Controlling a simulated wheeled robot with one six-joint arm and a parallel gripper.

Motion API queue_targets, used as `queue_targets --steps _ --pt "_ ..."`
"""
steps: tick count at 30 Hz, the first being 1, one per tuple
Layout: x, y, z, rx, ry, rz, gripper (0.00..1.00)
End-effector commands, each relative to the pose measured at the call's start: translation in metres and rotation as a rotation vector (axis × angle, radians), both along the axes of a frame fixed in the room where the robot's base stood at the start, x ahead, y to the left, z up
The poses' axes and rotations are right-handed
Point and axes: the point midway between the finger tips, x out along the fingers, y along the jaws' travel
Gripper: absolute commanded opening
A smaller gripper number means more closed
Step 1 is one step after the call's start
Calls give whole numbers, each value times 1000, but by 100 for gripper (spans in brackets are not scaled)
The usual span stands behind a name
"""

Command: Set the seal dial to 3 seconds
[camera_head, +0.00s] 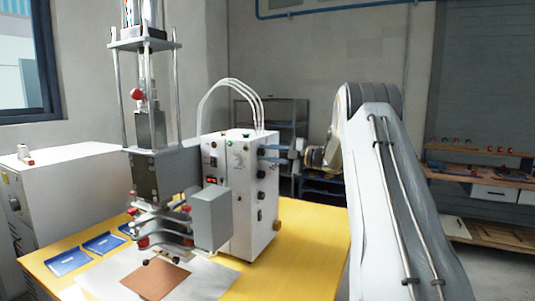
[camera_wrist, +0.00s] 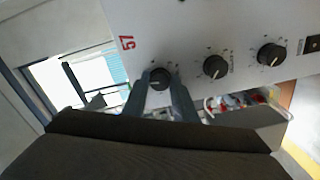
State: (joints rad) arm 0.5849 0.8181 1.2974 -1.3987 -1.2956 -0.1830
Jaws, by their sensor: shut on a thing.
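In the wrist view a row of black dials with scale marks sits on the pale panel of the machine. My gripper (camera_wrist: 160,82) has a finger on either side of the end dial (camera_wrist: 159,76), closed on it. The middle dial (camera_wrist: 215,67) and the far dial (camera_wrist: 270,54) are free. The scale numbers and labels are too small to read, so I cannot tell the setting. In the head view my gripper (camera_head: 275,154) reaches the upper right side of the white control box (camera_head: 257,230); the held dial is hidden there, and dark knobs (camera_head: 261,174) show below.
The press (camera_head: 160,175) stands left of the box on a yellow table (camera_head: 315,235). A brown sheet (camera_head: 157,280) lies on a white sheet under it. Blue trays (camera_head: 68,262) lie at the left. White hoses (camera_head: 235,88) arch above the box.

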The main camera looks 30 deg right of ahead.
Motion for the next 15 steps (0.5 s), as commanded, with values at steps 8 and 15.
queue_targets --steps 8,15 --pt "0 0 0 139 109 -1 3" --pt "0 0 0 203 159 -1 3"
